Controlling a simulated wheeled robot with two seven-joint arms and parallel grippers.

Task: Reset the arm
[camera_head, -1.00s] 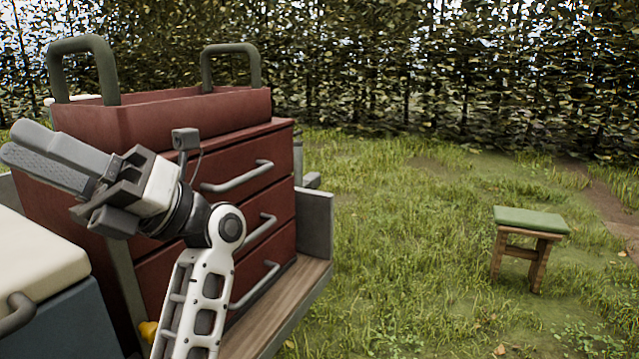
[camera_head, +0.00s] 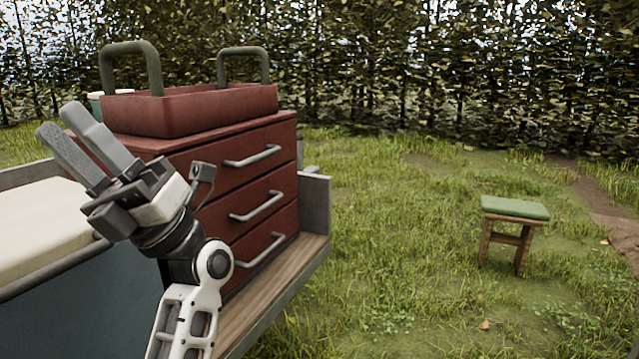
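My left gripper (camera_head: 72,131) is in the left part of the head view, at the end of my white and dark arm. Its two grey fingers point up and to the left with a narrow gap between them, and nothing shows between them. It is in front of the red drawer cabinet (camera_head: 240,143) and above the pale-lidded cooler box (camera_head: 38,225). My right gripper is out of view.
A red tray (camera_head: 215,112) with two dark handles sits on the cabinet. Both stand on a wooden cart bed (camera_head: 285,283) with grey sides. A green-topped stool (camera_head: 515,208) stands on grass at right. A hedge (camera_head: 420,70) lines the back.

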